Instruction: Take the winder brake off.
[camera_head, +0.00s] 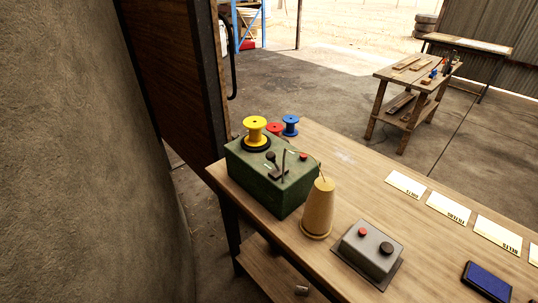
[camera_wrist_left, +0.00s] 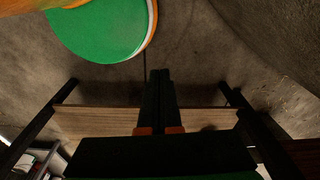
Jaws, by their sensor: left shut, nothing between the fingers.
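The winder is a green box (camera_head: 262,186) at the left end of the workbench, in the head view. A yellow spool (camera_head: 256,130) stands upright on its top. Beside the spool are a short lever with a black knob (camera_head: 271,157), a thin dark upright rod (camera_head: 283,166) and a red button (camera_head: 304,156). I cannot tell for sure which part is the brake. My left gripper (camera_wrist_left: 160,76) shows in the left wrist view, shut and empty, with dark fingers together over the floor. It is not in the head view, nor is my right gripper.
On the workbench (camera_head: 345,160), a tan cone of twine (camera_head: 319,209) stands close to the winder. A grey box (camera_head: 368,250) with red and black knobs sits nearer. Red (camera_head: 274,128) and blue (camera_head: 291,126) spools stand behind.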

